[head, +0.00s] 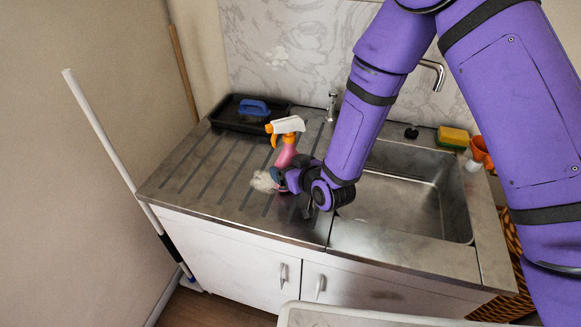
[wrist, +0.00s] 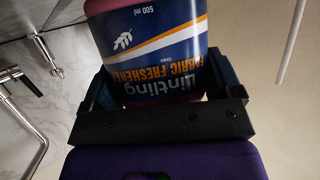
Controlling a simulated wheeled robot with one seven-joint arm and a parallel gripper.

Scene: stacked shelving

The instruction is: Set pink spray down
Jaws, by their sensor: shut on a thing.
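The pink spray bottle (head: 286,152) has a white and orange trigger head and stands about upright at the drainboard, left of the sink. In the wrist view its blue fabric-freshener label (wrist: 150,45) fills the middle. My gripper (head: 280,178) is shut around the lower part of the bottle; in the wrist view its two fingers (wrist: 165,90) press on either side of it. The bottle's base is hidden by my gripper, so I cannot tell whether it touches the drainboard (head: 215,170).
A black tray (head: 228,122) with a blue-handled brush (head: 254,107) lies behind on the drainboard. A pale sponge-like lump (head: 263,182) is beside my gripper. The drainboard's left side is clear.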

